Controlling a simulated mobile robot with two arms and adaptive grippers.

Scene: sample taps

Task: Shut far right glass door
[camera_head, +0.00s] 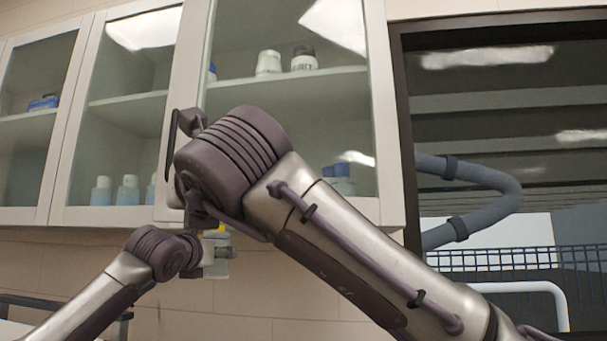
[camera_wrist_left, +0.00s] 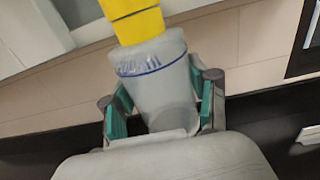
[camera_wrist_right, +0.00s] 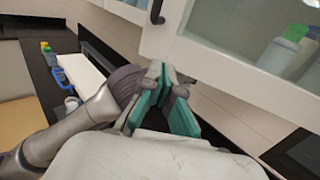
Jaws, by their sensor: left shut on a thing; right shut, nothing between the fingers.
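The far right glass door (camera_head: 384,130) of the wall cabinet has a white frame and a dark handle (camera_head: 171,143) on its left side. In the right wrist view the lower left corner of the door (camera_wrist_right: 160,45) sits offset from the neighbouring door, seemingly a little ajar. My right gripper (camera_wrist_right: 160,70) is shut and empty just below that corner; I cannot tell whether it touches. In the head view my right arm hides it. My left gripper (camera_wrist_left: 160,95) is shut on a translucent container (camera_wrist_left: 155,80) with a yellow top (camera_wrist_left: 135,20), below the cabinet.
Other glass doors (camera_head: 75,130) continue to the left, with bottles behind them. White jars (camera_head: 268,62) stand on a shelf behind the far right door. A dark-framed fume hood (camera_head: 402,100) with a grey hose is on the right.

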